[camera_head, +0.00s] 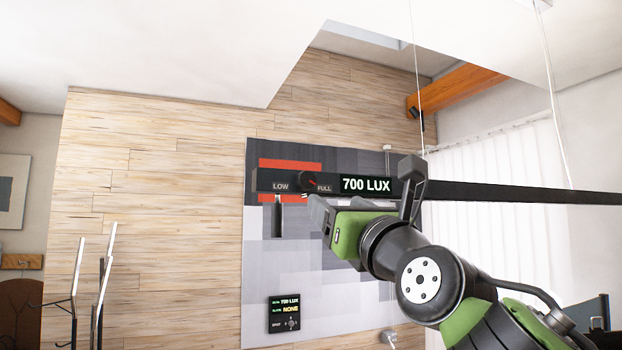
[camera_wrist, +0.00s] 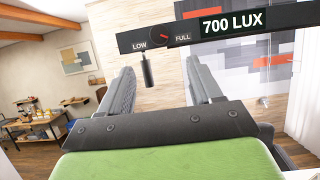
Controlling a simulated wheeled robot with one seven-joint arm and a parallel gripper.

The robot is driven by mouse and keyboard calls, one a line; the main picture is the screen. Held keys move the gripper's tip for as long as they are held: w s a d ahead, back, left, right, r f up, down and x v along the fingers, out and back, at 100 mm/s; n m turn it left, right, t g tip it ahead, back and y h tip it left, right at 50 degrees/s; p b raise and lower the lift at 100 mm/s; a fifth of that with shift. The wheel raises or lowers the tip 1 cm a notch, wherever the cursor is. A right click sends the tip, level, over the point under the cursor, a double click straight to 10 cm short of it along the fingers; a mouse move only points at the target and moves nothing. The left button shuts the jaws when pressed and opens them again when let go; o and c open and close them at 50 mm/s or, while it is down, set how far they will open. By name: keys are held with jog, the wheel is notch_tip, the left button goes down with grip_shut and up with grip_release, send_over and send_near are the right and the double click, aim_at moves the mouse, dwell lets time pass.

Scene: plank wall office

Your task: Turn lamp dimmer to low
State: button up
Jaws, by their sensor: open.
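The lamp is a long black bar (camera_head: 520,193) hung on thin wires, with a display reading 700 LUX (camera_head: 366,185). Its dimmer dial (camera_head: 306,181), also in the wrist view (camera_wrist: 158,37), has a red pointer and sits between the LOW and FULL labels. A dark lever (camera_head: 277,217) hangs down below the dial area; it shows in the wrist view (camera_wrist: 147,71). My gripper (camera_head: 318,205) is just below the bar, to the right of the lever in the head view. In the wrist view its fingers (camera_wrist: 161,74) are apart, with the lever beyond and between them, no contact visible.
A patterned grey panel (camera_head: 262,260) with red strips is on the plank wall behind. A small black readout (camera_head: 284,313) on it shows 700 LUX and NONE. A coat stand (camera_head: 78,285) is at lower left. A desk with items (camera_wrist: 35,125) is at left in the wrist view.

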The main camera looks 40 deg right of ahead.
aim_at(309, 183)
jog(key=p+x, duration=0.2)
jog(key=x, duration=0.1)
jog(key=p+x, duration=0.3)
jog(key=x, duration=0.1)
jog(key=p+x, duration=0.3)
jog(key=x, duration=0.1)
jog(key=shift+w+a+r, duration=0.1)
jog(key=shift+w+r, duration=0.05)
jog(key=shift+r, duration=0.25)
jog(key=shift+w+d+p, duration=0.25)
jog(key=shift+w+p, duration=0.15)
jog(key=shift+w, duration=0.2)
jog(key=shift+f, duration=0.1)
jog(key=c, duration=1)
jog(key=shift+c, duration=0.2)
